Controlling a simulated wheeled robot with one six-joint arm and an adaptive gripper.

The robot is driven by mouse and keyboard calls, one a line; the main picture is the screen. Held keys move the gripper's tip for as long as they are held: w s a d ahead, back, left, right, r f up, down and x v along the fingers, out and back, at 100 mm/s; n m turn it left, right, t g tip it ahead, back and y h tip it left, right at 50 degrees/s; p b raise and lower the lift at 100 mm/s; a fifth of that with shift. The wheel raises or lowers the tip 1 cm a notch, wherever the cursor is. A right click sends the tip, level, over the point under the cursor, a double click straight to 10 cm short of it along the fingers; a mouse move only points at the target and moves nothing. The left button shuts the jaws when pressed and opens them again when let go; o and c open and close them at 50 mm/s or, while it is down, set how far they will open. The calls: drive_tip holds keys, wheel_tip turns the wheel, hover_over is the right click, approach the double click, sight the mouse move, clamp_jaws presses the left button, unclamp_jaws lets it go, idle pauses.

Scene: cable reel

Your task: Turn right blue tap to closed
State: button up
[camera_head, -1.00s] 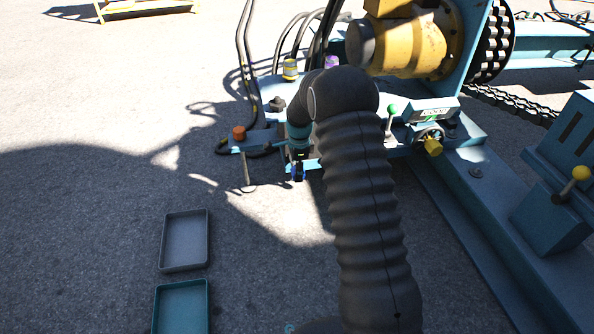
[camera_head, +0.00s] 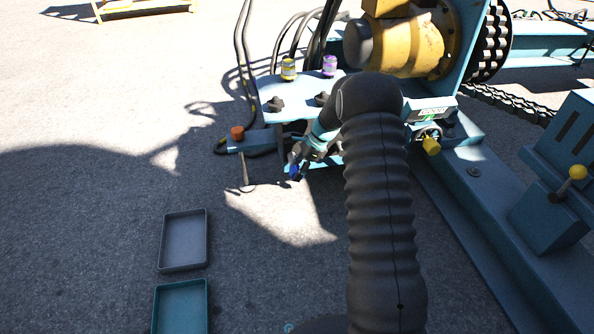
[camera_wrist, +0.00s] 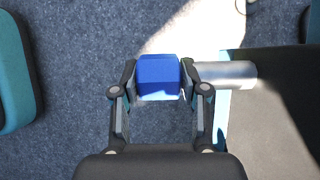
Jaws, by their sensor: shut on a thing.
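The blue tap (camera_wrist: 158,76) is a blue block-shaped handle in the middle of the wrist view. A silver stem (camera_wrist: 226,75) runs from beside it to the right, into a dark, blue-edged part of the machine. My gripper (camera_wrist: 160,80) has one finger on each side of the blue handle and is shut on it. In the head view the blue tap (camera_head: 294,173) is a small blue spot at the end of my gripper (camera_head: 297,165), low at the front of the blue machine. My arm hides part of the machine there.
An orange knob (camera_head: 237,133) on a blue bracket is left of my gripper. Yellow (camera_head: 288,68) and purple (camera_head: 330,65) knobs stand on the blue bench behind. A yellow tap (camera_head: 431,146) is at right. A grey tray (camera_head: 183,241) and a teal tray (camera_head: 181,309) lie on open ground.

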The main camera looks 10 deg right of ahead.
drive_tip(key=o, duration=0.9)
drive_tip(key=shift+c, duration=0.2)
drive_tip(key=v, duration=1.2)
